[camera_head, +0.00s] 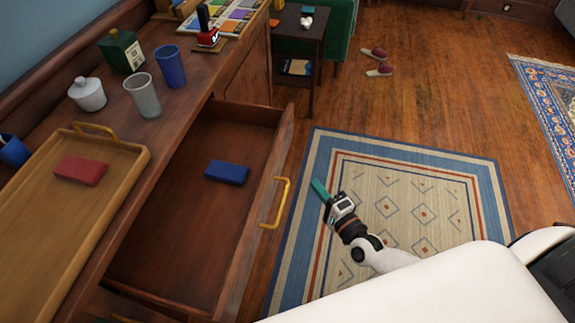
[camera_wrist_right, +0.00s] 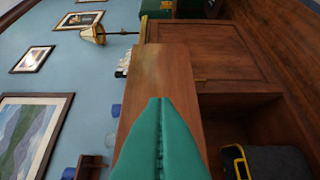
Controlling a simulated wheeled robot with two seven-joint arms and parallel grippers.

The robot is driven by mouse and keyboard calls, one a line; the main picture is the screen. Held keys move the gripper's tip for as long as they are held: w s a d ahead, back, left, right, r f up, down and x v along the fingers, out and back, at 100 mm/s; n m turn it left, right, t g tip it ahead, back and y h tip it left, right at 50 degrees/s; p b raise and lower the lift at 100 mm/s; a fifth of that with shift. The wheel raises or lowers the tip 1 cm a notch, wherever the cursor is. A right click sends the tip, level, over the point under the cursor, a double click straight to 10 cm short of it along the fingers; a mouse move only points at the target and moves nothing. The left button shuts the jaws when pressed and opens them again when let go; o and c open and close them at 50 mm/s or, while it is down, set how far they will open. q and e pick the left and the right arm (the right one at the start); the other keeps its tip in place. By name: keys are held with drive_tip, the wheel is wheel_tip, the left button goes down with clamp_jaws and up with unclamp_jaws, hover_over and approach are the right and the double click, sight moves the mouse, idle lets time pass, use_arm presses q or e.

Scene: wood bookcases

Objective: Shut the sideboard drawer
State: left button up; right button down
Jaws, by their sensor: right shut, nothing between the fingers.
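The sideboard (camera_head: 228,62) is dark brown wood and runs along the left of the head view. Its drawer (camera_head: 165,245) is pulled well out, with its inside exposed. The drawer has a yellow handle (camera_head: 284,203) on its front. A blue block (camera_head: 227,172) lies inside on the drawer floor. My right gripper (camera_head: 320,188) has teal fingers, shut and empty. It is to the right of the handle, apart from it, above the rug. The shut fingers also show in the wrist view (camera_wrist_right: 158,125), with the sideboard's wood beyond. My left gripper is not in view.
A wooden tray (camera_head: 140,165) with a red block (camera_head: 81,170), a grey cup (camera_head: 143,95), a blue cup (camera_head: 170,66) and a white lidded pot (camera_head: 87,94) stand on top. A small dark table (camera_head: 318,30) stands beyond. The patterned rug (camera_head: 425,160) is clear around my gripper.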

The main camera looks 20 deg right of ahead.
drive_tip(key=shift+w+a+p, duration=0.1)
drive_tip(key=shift+w+a, duration=0.65)
drive_tip(key=shift+w, duration=0.8)
drive_tip(key=shift+w+a+p, duration=0.1)
drive_tip(key=shift+w+a, duration=0.7)
drive_tip(key=shift+w, duration=0.8)
drive_tip(key=shift+w+a+p, duration=0.1)
drive_tip(key=shift+w+a, duration=0.65)
drive_tip(key=shift+w, duration=0.8)
